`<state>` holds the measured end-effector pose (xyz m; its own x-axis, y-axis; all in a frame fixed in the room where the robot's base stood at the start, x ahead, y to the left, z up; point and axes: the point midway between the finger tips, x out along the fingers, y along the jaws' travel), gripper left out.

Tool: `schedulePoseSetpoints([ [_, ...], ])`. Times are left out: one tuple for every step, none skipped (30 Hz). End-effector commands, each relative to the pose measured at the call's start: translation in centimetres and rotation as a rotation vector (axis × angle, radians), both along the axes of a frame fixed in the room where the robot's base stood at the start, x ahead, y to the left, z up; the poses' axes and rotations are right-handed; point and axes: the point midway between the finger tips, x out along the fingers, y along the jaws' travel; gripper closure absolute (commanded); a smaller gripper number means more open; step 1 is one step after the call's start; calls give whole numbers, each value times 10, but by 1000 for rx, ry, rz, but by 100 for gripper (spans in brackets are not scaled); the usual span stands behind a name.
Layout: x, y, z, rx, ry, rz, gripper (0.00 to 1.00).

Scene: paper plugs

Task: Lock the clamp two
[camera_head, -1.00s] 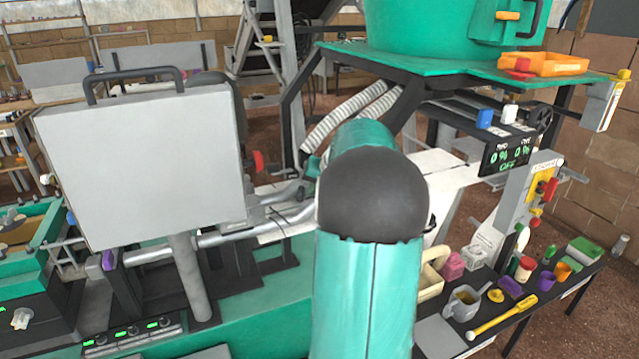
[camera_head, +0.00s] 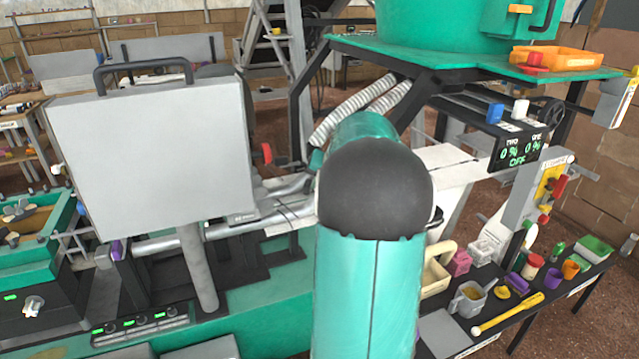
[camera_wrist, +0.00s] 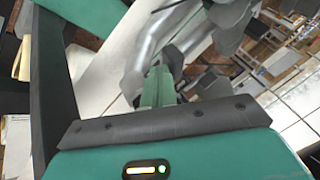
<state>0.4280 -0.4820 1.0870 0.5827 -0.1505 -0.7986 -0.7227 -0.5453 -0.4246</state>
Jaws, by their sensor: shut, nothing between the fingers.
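I cannot pick out clamp two with certainty. In the head view, silver pipes (camera_head: 165,243) run behind and below a large grey panel (camera_head: 150,160), toward my arm. A red knob (camera_head: 266,153) sits just right of the panel. My green arm with its dark round joint fills the middle of the head view and hides what lies behind it, including my gripper. In the wrist view, my gripper (camera_wrist: 157,86) is shut and empty, its green fingers close to a bent silver pipe (camera_wrist: 150,45) and grey parts (camera_wrist: 225,15). Contact cannot be told.
A display (camera_head: 519,149) reads TWO 0%, ONE 0% and OFF. A dark table (camera_head: 545,310) at the right holds a mug (camera_head: 467,299), a yellow bat-shaped tool (camera_head: 508,312) and several small items. A green hopper (camera_head: 450,25) on dark legs stands behind.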

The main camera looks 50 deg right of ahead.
Motion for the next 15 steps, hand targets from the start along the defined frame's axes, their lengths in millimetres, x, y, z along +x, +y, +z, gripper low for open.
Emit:
schedulePoseSetpoints([
  [1,1,0,0,0,-9,100],
  [1,2,1,-1,0,-17,100],
  [2,3,0,-1,0,-29,100],
  [3,4,0,0,0,-40,100],
  [3,5,0,1,1,-51,100],
  [5,6,0,0,0,-70,100],
  [6,7,0,0,0,-86,100],
  [6,8,0,-1,1,-103,100],
  [8,10,1,-1,-1,-129,100],
  [9,11,0,-1,-1,-151,100],
  [11,12,0,-2,0,-174,100],
  [13,15,0,-1,0,-208,100],
  [14,16,0,-2,-1,-237,100],
  [16,17,0,-2,1,-262,100],
  [18,19,0,-3,0,-299,100],
])
